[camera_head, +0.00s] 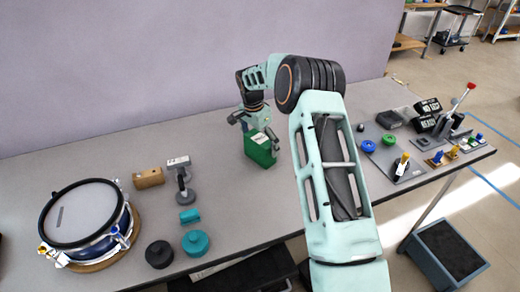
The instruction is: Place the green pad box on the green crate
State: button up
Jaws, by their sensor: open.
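The green pad box (259,153) stands upright on the grey table, left of my forearm, with a white label near its top. My gripper (254,126) is directly over the box, pointing down, with its fingers apart. One finger shows at the box's upper left and the other lies close to its right side. I cannot tell whether they touch the box. No clearly green crate shows; a blue-grey bin (412,246) with a dark inside stands on the floor at the lower right.
A drum (85,215), a brown block (149,178), a small grey stand (182,185) and teal and black round pieces are on the left of the table. Blue and green rings, a lever device (452,112) and small fixtures occupy the right. A wall runs behind.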

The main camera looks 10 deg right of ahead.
jog(key=shift+r, duration=0.15)
jog(key=c, duration=1.4)
